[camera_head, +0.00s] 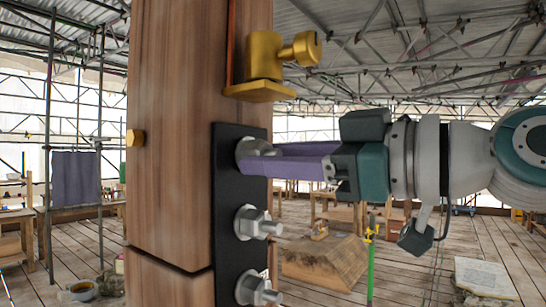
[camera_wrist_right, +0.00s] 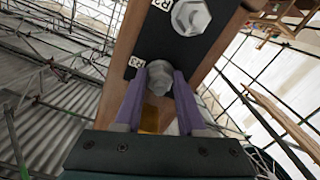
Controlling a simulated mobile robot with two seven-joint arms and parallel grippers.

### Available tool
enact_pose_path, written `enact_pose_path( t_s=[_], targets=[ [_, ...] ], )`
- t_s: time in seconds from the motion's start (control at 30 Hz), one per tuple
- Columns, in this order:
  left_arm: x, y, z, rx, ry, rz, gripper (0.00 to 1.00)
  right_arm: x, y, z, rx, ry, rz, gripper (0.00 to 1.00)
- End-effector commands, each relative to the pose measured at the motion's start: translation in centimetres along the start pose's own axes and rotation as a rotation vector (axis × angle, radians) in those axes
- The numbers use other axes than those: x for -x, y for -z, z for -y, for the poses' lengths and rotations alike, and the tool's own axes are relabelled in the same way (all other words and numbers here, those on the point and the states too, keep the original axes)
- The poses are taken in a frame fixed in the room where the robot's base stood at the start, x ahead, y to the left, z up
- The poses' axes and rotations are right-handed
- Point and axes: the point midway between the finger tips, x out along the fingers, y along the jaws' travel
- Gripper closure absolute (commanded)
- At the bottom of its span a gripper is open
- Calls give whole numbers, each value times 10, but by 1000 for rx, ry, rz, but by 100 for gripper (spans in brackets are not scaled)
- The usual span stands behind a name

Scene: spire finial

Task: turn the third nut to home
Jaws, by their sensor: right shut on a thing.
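A black plate (camera_head: 228,220) is fixed to a big upright wooden post (camera_head: 175,160), with three grey hex nuts on it in a column in the head view. My right gripper (camera_head: 262,161) reaches in from the right with purple fingers on the top nut (camera_head: 244,148), partly hidden by them. In the right wrist view the fingers (camera_wrist_right: 159,88) close on both sides of this nut (camera_wrist_right: 160,74), with a small white label (camera_wrist_right: 134,67) beside it. The middle nut (camera_head: 247,222) and bottom nut (camera_head: 254,289) are free. My left gripper is out of view.
A brass fitting (camera_head: 264,58) with a side knob sticks out of the post just above my right gripper. A timber block (camera_head: 325,262) lies on the plank floor, right of the plate.

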Motion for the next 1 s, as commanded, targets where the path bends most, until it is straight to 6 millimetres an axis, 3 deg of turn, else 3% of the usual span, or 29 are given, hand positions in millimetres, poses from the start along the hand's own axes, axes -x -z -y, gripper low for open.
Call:
enact_pose_path(
  t_s=[0.13, 0.57, 1.0],
  targets=[
    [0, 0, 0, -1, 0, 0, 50, 0, 0, 0, 0, 0, 0, 100],
    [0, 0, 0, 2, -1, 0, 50, 0, 0, 0, -35, 0, 0, 100],
    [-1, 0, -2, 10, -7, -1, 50, 0, 1, 2, -347, 0, -1, 100]
  ],
)
